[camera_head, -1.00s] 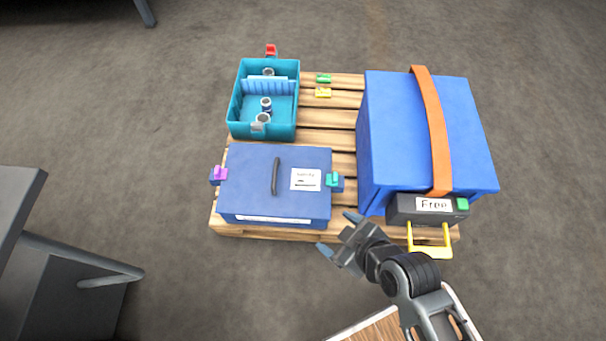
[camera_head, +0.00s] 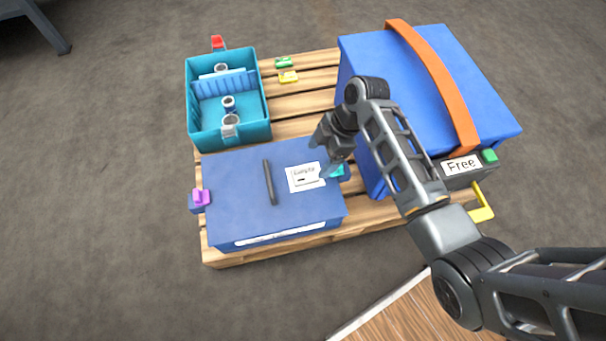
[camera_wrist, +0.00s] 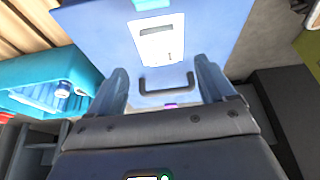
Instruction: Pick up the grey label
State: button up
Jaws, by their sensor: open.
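A small grey piece (camera_head: 230,131), which looks like the grey label, sits at the near wall of the teal bin (camera_head: 258,95) in the head view. My gripper (camera_head: 324,158) is open and empty, above the right end of the blue lidded box, to the right of the bin and apart from the grey piece. In the wrist view my open gripper (camera_wrist: 163,78) frames the black handle (camera_wrist: 167,84) on the blue lid. The teal bin shows at left in the wrist view (camera_wrist: 22,72); I cannot make out the grey piece clearly there.
The blue lidded box (camera_head: 230,175) has a white card (camera_head: 305,177) and a purple clip (camera_head: 201,197). A big blue box (camera_head: 400,70) with an orange strap stands at right. Green (camera_head: 284,62) and yellow (camera_head: 288,77) pieces lie on the pallet (camera_head: 310,103). A red clip (camera_head: 218,43) tops the bin.

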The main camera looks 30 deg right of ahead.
aim_at(306, 174)
jog(key=b+x, duration=0.3)
jog(key=x, duration=0.4)
jog(key=shift+w+a+b, duration=0.1)
jog(key=shift+a+b, duration=0.15)
jog(key=shift+b, duration=0.1)
jog(key=shift+c, duration=0.5)
jog(key=c, duration=1)
jog(key=shift+r+p, duration=4.65)
jog(key=shift+r, duration=2.35)
